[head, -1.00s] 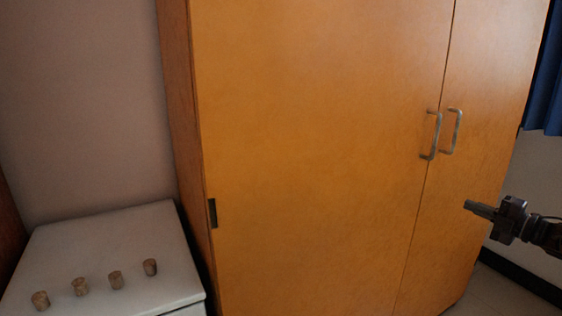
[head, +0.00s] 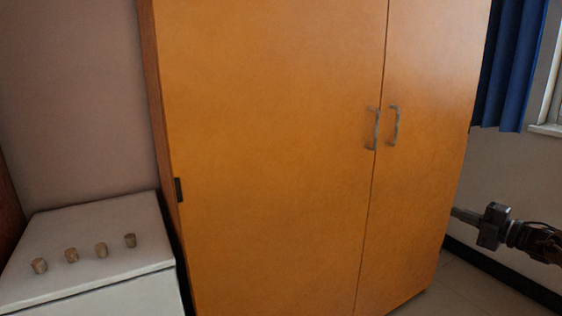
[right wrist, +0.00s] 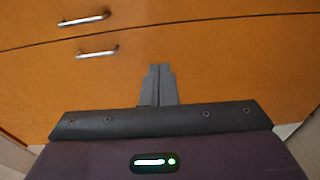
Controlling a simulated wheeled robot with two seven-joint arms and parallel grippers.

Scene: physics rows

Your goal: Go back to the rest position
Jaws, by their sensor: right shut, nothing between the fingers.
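In the right wrist view the closed fingertips (right wrist: 158,70) lie against the background of the orange doors, apart from the two handles. The left door handle (head: 374,128) and right door handle (head: 393,125) are metal bars on the closed wardrobe doors. My left gripper is not in view.
A white cabinet (head: 95,215) with several small cork-like cylinders (head: 101,250) on top stands at the left. A blue curtain (head: 508,70) and a window sill (head: 547,130) are at the right. Bare floor (head: 470,285) shows at the lower right.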

